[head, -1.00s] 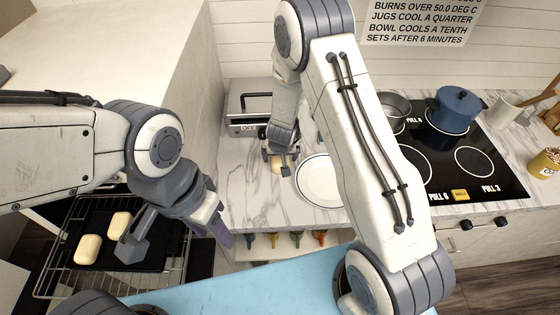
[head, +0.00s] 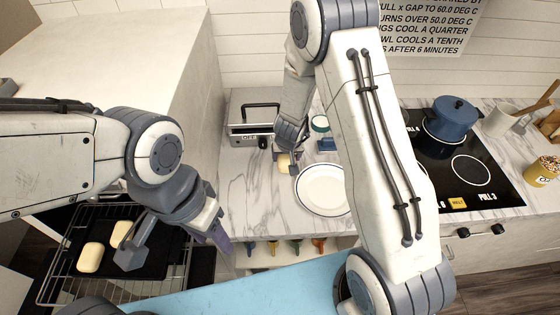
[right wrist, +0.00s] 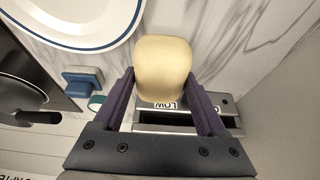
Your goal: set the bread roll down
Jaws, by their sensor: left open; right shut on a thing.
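A pale bread roll (head: 284,164) is held in my right gripper (head: 287,156), over the marble counter just left of the white plate (head: 322,189). In the right wrist view the roll (right wrist: 163,68) sits between the two purple fingertips, with the plate (right wrist: 70,22) at the upper left. I cannot tell whether the roll touches the counter. My left gripper (head: 175,245) is open and empty over the right side of the oven tray. Two more pale rolls lie on the dark tray (head: 150,262), one of them (head: 90,257) at the left.
A grey toaster-like appliance (head: 253,120) stands behind my right gripper. A blue pot (head: 450,118) stands on the black hob (head: 468,170) at the right. A blue-handled item (head: 326,145) lies behind the plate. Bare marble (head: 245,200) lies left of the plate.

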